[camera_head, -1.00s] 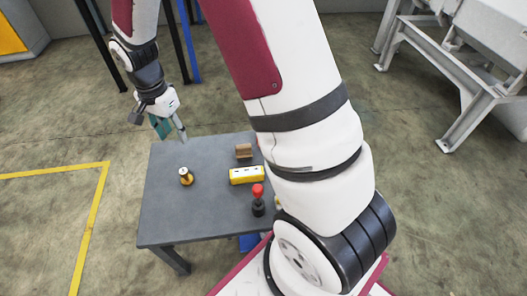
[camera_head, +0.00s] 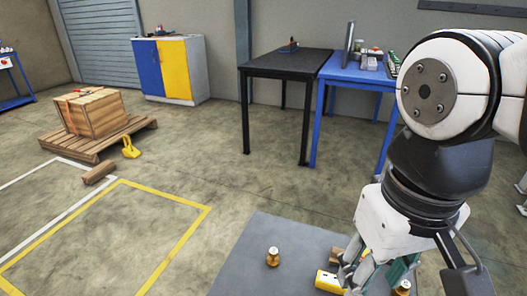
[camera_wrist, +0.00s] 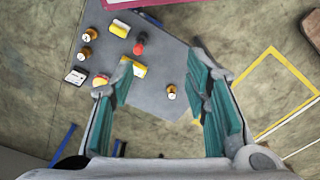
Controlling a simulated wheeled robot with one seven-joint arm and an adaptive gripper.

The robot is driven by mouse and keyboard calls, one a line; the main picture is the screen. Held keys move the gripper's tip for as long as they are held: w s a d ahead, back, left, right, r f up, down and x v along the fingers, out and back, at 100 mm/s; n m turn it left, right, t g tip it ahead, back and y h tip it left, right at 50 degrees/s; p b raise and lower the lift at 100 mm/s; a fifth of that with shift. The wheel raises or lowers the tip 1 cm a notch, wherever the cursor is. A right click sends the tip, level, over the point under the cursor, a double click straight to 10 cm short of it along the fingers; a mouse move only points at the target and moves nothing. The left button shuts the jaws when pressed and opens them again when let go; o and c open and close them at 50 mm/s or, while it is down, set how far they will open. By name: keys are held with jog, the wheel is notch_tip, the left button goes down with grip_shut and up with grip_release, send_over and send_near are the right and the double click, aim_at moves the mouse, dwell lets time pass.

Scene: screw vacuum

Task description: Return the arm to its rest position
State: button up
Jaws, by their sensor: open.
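My gripper shows in the head view (camera_head: 375,272) at the lower right, above the grey table's right part. In the wrist view my gripper (camera_wrist: 160,75) has its two teal-padded fingers wide apart with nothing between them. The grey table (camera_head: 240,270) is cut off by the frame's bottom edge; it lies below the fingers in the wrist view (camera_wrist: 158,98).
A small brass piece (camera_head: 272,257) stands on the table, with a yellow block (camera_head: 328,282) by the gripper. The wrist view shows a red-topped black piece (camera_wrist: 139,45). A black table (camera_head: 290,62) and blue table (camera_head: 350,72) stand behind.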

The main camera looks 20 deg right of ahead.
jog(key=shift+s+a+f+n, duration=0.15)
jog(key=shift+s+n, duration=0.35)
jog(key=shift+s, duration=0.75)
notch_tip(320, 180, up, 23)
jog(key=t+p, duration=0.3)
jog(key=p, duration=1.8)
jog(key=shift+t, duration=0.3)
jog(key=shift+w, duration=0.1)
